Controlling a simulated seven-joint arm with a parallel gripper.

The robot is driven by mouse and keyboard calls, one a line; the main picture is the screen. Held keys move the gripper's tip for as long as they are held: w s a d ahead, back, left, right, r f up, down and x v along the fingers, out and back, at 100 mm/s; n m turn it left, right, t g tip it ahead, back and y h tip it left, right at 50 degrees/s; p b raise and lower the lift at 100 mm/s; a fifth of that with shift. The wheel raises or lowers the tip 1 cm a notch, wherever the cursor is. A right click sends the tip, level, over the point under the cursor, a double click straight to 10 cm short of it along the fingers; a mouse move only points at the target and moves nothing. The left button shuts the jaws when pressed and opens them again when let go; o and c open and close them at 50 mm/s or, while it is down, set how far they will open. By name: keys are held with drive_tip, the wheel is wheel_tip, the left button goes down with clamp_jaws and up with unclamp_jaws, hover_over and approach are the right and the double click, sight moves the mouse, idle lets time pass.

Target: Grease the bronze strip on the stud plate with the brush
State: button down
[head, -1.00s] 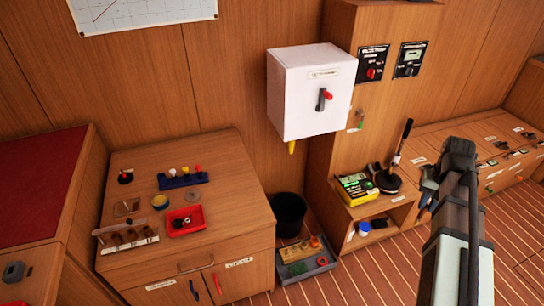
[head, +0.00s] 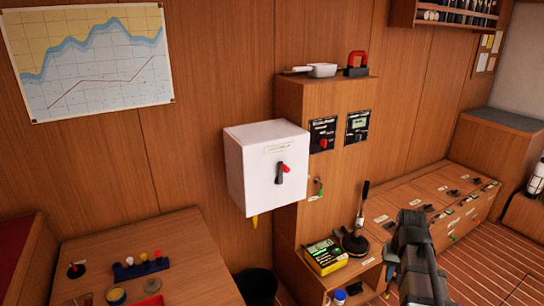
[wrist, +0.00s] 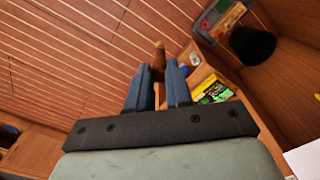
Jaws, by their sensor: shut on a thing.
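My gripper (wrist: 160,76) shows its two blue fingers in the wrist view, shut on a brown handle-like thing, which looks like the brush (wrist: 158,56). Its bristles cannot be made out. In the head view my gripper and wrist stand at lower right, in front of the low shelf; the fingertips are mostly hidden. A grey tray (wrist: 219,18) with small coloured parts lies on the floor at the top of the wrist view, apart from my gripper. I cannot make out the stud plate or a bronze strip in it.
A black bucket (head: 258,286) stands on the floor beside the low shelf. The shelf holds a yellow-green box (head: 325,257) and a dark, round-based tool with an upright handle (head: 356,238). A white wall box (head: 267,170) juts out above. Striped floor (wrist: 75,60) is open.

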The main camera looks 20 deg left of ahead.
drive_tip(key=s+f, duration=0.5)
drive_tip(key=w+a+n, duration=0.1)
drive_tip(key=w+a, duration=0.3)
drive_tip(key=a, duration=0.7)
drive_tip(key=w+a+n, duration=0.1)
drive_tip(key=w+a, duration=0.4)
drive_tip(key=a, duration=0.6)
drive_tip(key=s+a+r+n, duration=0.1)
drive_tip(key=a+r+n, duration=0.15)
drive_tip(key=a, duration=2.35)
drive_tip(key=s+a+r+n, duration=0.1)
drive_tip(key=s+a, duration=0.4)
drive_tip(key=a, duration=0.7)
drive_tip(key=s+a+r+n, duration=0.1)
drive_tip(key=s+a, duration=0.4)
drive_tip(key=a, duration=0.7)
drive_tip(key=s+a+r+n, duration=0.2)
drive_tip(key=s+a+n, duration=0.1)
drive_tip(key=s+a, duration=1.8)
drive_tip(key=shift+m, duration=0.25)
drive_tip(key=shift+w+a+f, duration=0.1)
drive_tip(key=shift+a+f, duration=0.2)
drive_tip(key=shift+f, duration=0.5)
drive_tip(key=shift+w+a+f, duration=0.1)
drive_tip(key=shift+a+f, duration=0.15)
drive_tip(key=shift+f, duration=0.6)
drive_tip(key=shift+a+f, duration=0.3)
drive_tip(key=shift+f, duration=0.5)
